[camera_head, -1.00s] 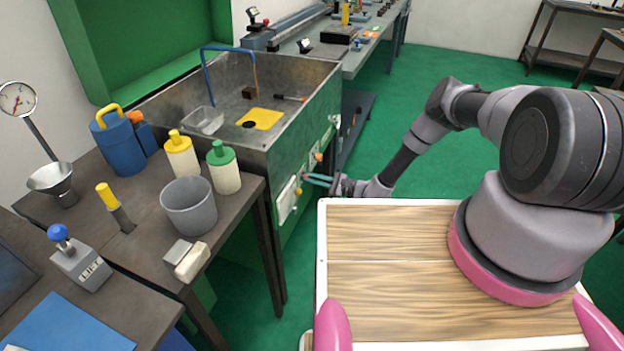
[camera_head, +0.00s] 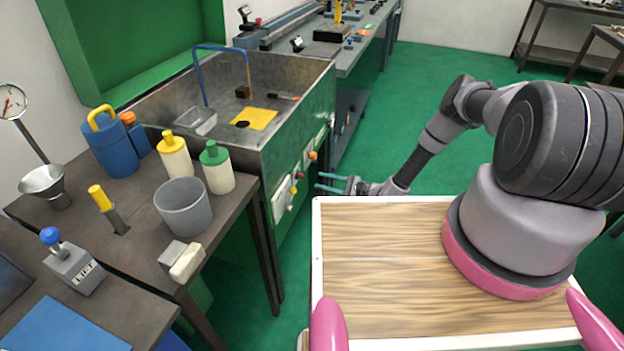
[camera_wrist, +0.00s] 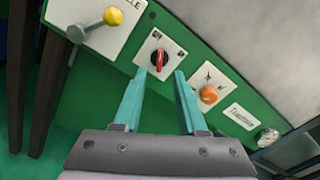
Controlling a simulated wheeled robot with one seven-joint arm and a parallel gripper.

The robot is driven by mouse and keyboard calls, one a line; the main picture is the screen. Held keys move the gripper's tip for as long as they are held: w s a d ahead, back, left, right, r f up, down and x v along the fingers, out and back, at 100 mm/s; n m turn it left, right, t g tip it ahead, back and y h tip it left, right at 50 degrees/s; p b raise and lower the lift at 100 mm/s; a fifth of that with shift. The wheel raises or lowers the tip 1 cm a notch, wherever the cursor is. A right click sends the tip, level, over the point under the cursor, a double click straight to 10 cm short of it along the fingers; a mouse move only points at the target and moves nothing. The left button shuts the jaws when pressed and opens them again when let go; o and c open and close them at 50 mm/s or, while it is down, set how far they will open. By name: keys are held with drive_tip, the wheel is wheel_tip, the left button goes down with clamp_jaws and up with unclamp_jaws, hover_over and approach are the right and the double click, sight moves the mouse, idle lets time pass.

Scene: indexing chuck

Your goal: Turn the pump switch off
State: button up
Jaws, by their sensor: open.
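A red rotary switch handle (camera_wrist: 159,58) sits on a black round base on a white plate on the green side panel in the wrist view. It is probably the pump switch, but its label is too small to read. The handle stands nearly upright in that view, leaning slightly. My gripper (camera_wrist: 160,76) is open and empty, with its two teal fingers on either side below the switch. In the head view my gripper (camera_head: 319,181) is beside the sink unit's front, with a gap between fingertips and panel.
A yellow-knobbed lever (camera_wrist: 113,17) is left of the switch and an orange knob (camera_wrist: 208,94) right of it. Further right is a pale knob (camera_wrist: 267,136). The metal sink (camera_head: 255,140) is above the panel. A workbench (camera_head: 130,235) with bottles stands left; green floor lies right.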

drive_tip(key=shift+v, duration=2.05)
drive_tip(key=w+d+r+n+g+h, duration=0.1)
drive_tip(key=d+r+n+g+h, duration=0.15)
drive_tip(key=r, duration=1.05)
drive_tip(key=d+r+n+g+h, duration=0.1)
drive_tip(key=r+n+g+h, duration=0.2)
drive_tip(key=r, duration=1)
drive_tip(key=w+d+r+n+g+h, duration=0.1)
drive_tip(key=d+r+n+g, duration=0.3)
drive_tip(key=r, duration=0.9)
drive_tip(key=s+d+r+n+t+h, duration=0.1)
drive_tip(key=s+r+t+h, duration=0.15)
drive_tip(key=s+r, duration=0.4)
drive_tip(key=s+d+r+n+t+h, duration=0.2)
drive_tip(key=s+r+h, duration=0.1)
drive_tip(key=r, duration=0.7)
drive_tip(key=s+d+r+t+h, duration=0.1)
drive_tip(key=s+d+r+t, duration=0.2)
drive_tip(key=s+r, duration=0.2)
drive_tip(key=s+d+r+t+h, duration=0.2)
drive_tip(key=s+d+r+t, duration=0.1)
drive_tip(key=s, duration=0.7)
drive_tip(key=shift+s+r+m, duration=0.4)
drive_tip(key=shift+r+m, duration=0.05)
drive_tip(key=shift+r, duration=0.45)
